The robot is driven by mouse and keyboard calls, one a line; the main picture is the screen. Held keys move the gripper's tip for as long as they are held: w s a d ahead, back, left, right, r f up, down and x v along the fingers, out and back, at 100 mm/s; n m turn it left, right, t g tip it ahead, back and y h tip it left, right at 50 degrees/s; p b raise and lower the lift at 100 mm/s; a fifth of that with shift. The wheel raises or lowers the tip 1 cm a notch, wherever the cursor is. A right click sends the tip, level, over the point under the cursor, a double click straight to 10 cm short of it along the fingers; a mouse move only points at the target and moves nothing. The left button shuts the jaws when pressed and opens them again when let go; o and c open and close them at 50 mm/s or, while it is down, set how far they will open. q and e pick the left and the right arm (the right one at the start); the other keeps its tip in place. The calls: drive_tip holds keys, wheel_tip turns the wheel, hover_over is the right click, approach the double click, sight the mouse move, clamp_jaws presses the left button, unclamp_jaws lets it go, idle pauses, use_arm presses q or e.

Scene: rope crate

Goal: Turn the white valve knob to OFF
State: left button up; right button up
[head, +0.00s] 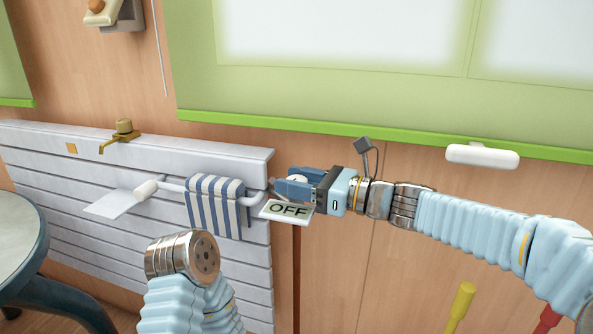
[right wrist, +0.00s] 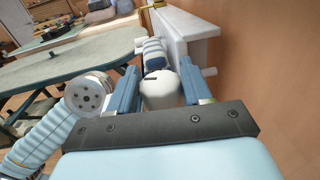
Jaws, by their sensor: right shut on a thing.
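The white valve knob (right wrist: 160,94) sits between the two blue fingers of my right gripper (right wrist: 158,80) in the right wrist view. A short dark mark shows on the knob's face. In the head view my right gripper (head: 287,186) reaches in from the right and is shut on the knob, which is mostly hidden by the fingers; a bit of white (head: 298,178) shows. The OFF sign (head: 288,210) is just below the gripper. My left arm shows at the lower middle, but I see no gripper on it.
A round table (head: 22,235) stands at the left.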

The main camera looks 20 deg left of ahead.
drive_tip(key=shift+n+g, duration=1.8)
drive_tip(key=shift+g, duration=1)
drive_tip(key=o, duration=0.9)
drive_tip(key=shift+o, duration=0.2)
